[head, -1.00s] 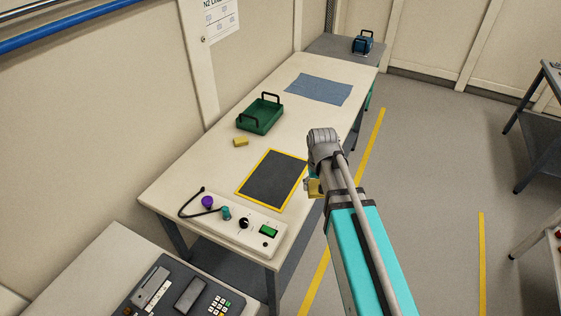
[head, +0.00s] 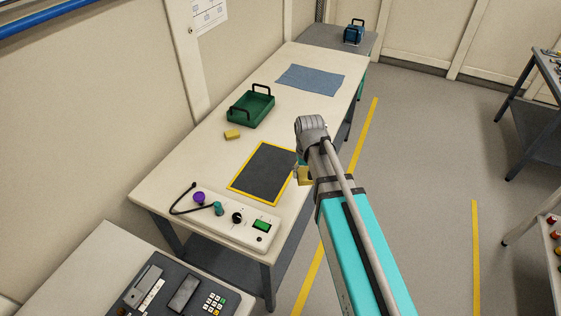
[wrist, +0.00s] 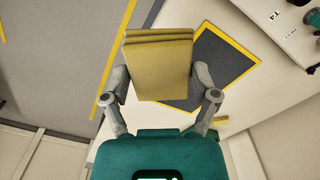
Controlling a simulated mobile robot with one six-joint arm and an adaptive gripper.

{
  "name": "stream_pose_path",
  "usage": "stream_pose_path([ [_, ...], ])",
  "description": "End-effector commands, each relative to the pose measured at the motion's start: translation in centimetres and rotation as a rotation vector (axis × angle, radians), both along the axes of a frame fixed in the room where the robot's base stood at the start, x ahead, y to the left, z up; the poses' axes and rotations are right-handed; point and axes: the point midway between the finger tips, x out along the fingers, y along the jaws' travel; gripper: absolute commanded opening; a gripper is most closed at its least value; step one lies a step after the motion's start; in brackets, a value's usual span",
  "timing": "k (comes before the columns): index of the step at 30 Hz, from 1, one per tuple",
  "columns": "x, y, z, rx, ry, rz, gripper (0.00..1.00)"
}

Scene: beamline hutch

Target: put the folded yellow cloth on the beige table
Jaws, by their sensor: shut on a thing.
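The folded yellow cloth (wrist: 160,65) is between the two fingers of my gripper (wrist: 162,82) in the wrist view, and the fingers are shut on it. In the head view only a small part of the cloth (head: 304,175) shows beside my arm, at the right edge of the beige table (head: 210,168). The wrist view shows the cloth in front of the table edge, the floor and a dark mat. My fingers are mostly hidden by the arm in the head view.
On the table are a black mat with yellow border (head: 262,173), a control box (head: 238,222) with a cable, a small yellow block (head: 232,134), a green tray (head: 262,106) and a blue cloth (head: 311,79). Bare tabletop lies left of the mat and beyond it.

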Motion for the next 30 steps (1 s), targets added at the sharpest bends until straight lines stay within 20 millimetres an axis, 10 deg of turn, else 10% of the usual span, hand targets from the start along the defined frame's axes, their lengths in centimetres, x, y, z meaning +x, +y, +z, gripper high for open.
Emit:
stream_pose_path([
  [21,14.6,7.8,-10.7,-0.002,0.000,0.180,0.47],
  [30,17.0,9.5,-12.2,-0.003,-0.001,0.218,0.47],
])
